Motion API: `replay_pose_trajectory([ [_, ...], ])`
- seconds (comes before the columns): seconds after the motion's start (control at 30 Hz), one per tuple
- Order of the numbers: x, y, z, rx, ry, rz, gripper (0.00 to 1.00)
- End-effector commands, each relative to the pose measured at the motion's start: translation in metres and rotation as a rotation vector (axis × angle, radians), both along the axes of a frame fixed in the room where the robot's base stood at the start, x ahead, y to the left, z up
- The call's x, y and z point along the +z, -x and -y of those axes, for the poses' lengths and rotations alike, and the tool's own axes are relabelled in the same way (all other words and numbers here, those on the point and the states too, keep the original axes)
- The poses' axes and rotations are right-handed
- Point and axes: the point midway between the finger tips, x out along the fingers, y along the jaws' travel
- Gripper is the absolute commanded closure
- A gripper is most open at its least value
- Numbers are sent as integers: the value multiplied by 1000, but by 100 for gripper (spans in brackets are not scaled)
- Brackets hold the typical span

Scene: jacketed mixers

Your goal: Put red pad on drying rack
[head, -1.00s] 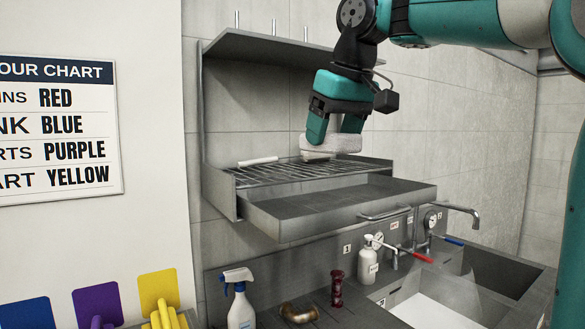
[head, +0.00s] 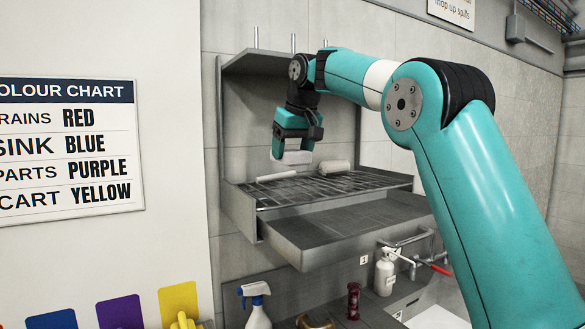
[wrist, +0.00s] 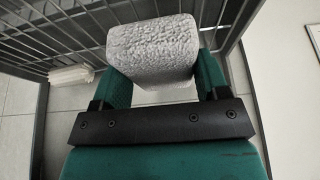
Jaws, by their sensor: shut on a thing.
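My gripper (head: 292,146) is shut on a pale, grey-white textured pad (head: 292,157). In the wrist view the pad (wrist: 152,45) sits between the two green fingers; no red shows on it. My gripper holds it above the drying rack (head: 340,187), a wire shelf in a grey metal frame. A thin white piece (head: 277,177) lies on the left of the rack, and a thicker pale roll-like piece (head: 334,168) lies farther right. A white piece on the wires also shows in the wrist view (wrist: 70,76).
A grey drip tray (head: 345,225) juts out below the rack, and a metal shelf overhangs it. A spray bottle (head: 256,305), a dark red object (head: 353,301) and a white pump bottle (head: 384,272) stand below by the sink. A colour chart (head: 70,145) hangs left.

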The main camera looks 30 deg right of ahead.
Motion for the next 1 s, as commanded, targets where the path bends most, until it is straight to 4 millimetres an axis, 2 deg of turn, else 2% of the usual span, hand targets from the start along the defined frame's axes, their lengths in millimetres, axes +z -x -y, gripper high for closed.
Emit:
replay_pose_trajectory([
  [0.03, -14, 3, -1, -1, -1, -4, 51],
  [0.1, -23, 3, 0, -1, 0, -4, 51],
  [0.27, -33, 3, 0, -1, 0, -2, 51],
  [0.5, -62, 3, 0, 1, 0, -5, 51],
  [0.97, -73, 0, 0, 0, 1, -2, 51],
  [1.0, -72, 0, 0, 0, 1, -2, 23],
])
